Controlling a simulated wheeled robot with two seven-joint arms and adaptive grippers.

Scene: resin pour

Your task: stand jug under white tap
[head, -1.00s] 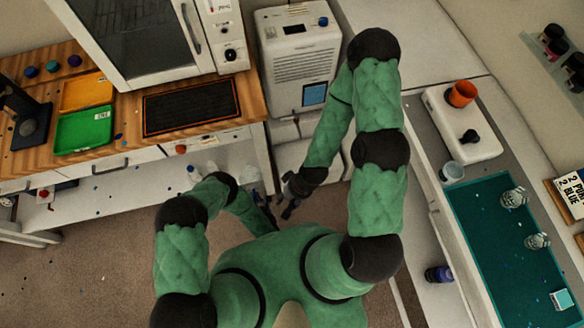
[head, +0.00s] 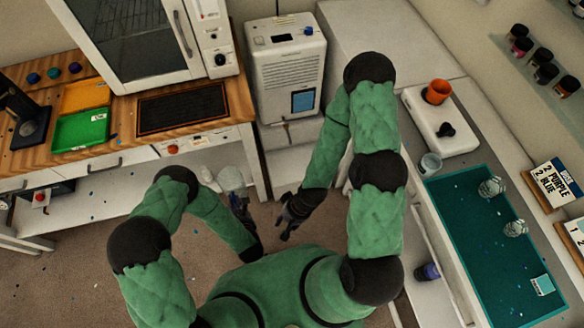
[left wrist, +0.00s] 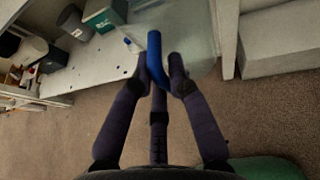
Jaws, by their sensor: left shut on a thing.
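A clear jug with a blue handle shows in the left wrist view, its handle (left wrist: 155,55) between the fingertips of my left gripper (left wrist: 159,72). My left gripper is shut on the handle, and the jug's clear body (left wrist: 190,38) is beyond the fingers. In the head view the jug (head: 231,178) hangs at my left gripper (head: 240,202), in front of the wooden-topped counter. My right gripper (head: 287,228) is dark and low, right of the left one; its finger opening is unclear. I cannot make out a white tap.
The wooden counter (head: 125,125) holds a green tray (head: 82,130), an orange tray (head: 84,96) and a dark mat (head: 183,108). A white machine (head: 288,65) stands behind. On the right bench are a teal mat (head: 470,235), several cups and an orange pot (head: 437,92). Carpet (head: 70,260) is open at left.

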